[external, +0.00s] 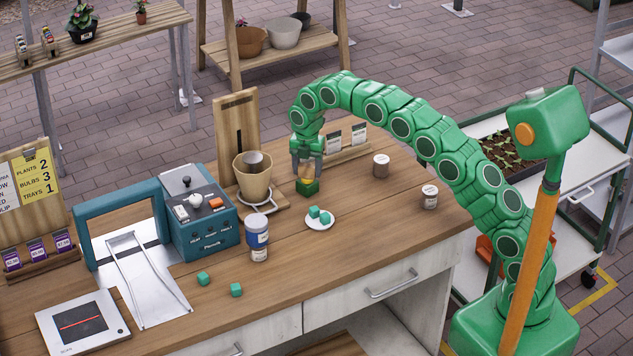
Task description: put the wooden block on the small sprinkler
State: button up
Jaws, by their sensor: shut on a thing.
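My gripper (307,172) points down over the middle of the table, its grey fingers closed around a small wooden block (307,183). A dark green piece shows directly at the block's lower part; I cannot tell whether it is part of the block or a separate thing under it. Whether it touches the table is also unclear. I cannot make out for sure which thing is the small sprinkler.
A wooden pot (252,178) on a stand is just left of my gripper. A white saucer (319,225) with teal cubes lies in front.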

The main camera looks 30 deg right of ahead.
aim_at(307, 165)
jog(key=shift+f, duration=0.1)
jog(key=o, duration=1)
jog(key=shift+o, duration=0.2)
notch_tip(307, 165, up, 12)
dwell(0.3)
